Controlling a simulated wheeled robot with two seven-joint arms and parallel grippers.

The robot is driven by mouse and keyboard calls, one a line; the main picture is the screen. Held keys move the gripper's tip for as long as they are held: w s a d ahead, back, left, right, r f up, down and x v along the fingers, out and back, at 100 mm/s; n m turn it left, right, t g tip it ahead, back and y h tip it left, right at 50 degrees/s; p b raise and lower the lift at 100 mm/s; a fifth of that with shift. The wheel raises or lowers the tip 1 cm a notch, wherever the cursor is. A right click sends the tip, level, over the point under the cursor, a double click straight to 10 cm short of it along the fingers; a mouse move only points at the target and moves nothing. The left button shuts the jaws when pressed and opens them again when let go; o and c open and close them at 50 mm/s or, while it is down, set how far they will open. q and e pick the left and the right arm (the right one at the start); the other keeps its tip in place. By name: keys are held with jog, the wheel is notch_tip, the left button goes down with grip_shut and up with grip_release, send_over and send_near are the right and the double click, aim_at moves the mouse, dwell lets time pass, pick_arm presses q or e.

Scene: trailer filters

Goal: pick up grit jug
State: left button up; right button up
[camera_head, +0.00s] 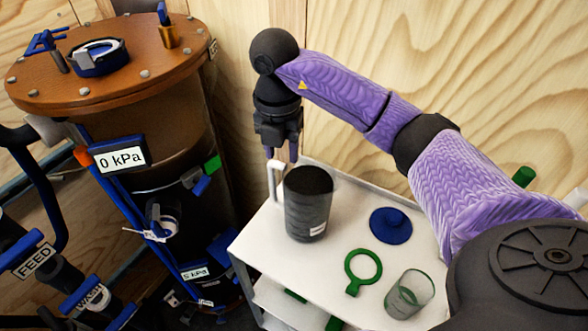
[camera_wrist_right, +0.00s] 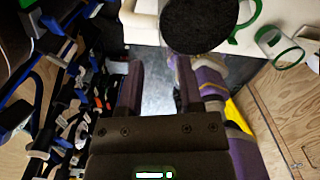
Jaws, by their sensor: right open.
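The grit jug (camera_head: 309,212) is a dark, ribbed cylinder filled with black grit, with a pale handle (camera_head: 274,181) on its left side. It stands upright on the white cart top. In the right wrist view the jug (camera_wrist_right: 200,24) shows at the top, right of centre, seen from above. My right gripper (camera_head: 282,154) is open and points down, close above and behind the handle. In the right wrist view its two fingers (camera_wrist_right: 158,88) are apart, with nothing clearly between them. I cannot tell whether a finger touches the handle. My left gripper is not in view.
The white cart (camera_head: 255,243) also holds a blue lid-like disc (camera_head: 390,225), a green ring with a tab (camera_head: 362,268) and a clear green-tinted cup (camera_head: 409,294). A tall filter vessel (camera_head: 150,110) with valves stands left. A wooden wall (camera_head: 365,45) is behind.

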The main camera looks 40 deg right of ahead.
aim_at(284, 184)
notch_tip(284, 184, down, 10)
jog(key=b, duration=0.3)
jog(key=shift+s+r, duration=0.15)
jog(key=shift+r, duration=0.25)
grip_shut()
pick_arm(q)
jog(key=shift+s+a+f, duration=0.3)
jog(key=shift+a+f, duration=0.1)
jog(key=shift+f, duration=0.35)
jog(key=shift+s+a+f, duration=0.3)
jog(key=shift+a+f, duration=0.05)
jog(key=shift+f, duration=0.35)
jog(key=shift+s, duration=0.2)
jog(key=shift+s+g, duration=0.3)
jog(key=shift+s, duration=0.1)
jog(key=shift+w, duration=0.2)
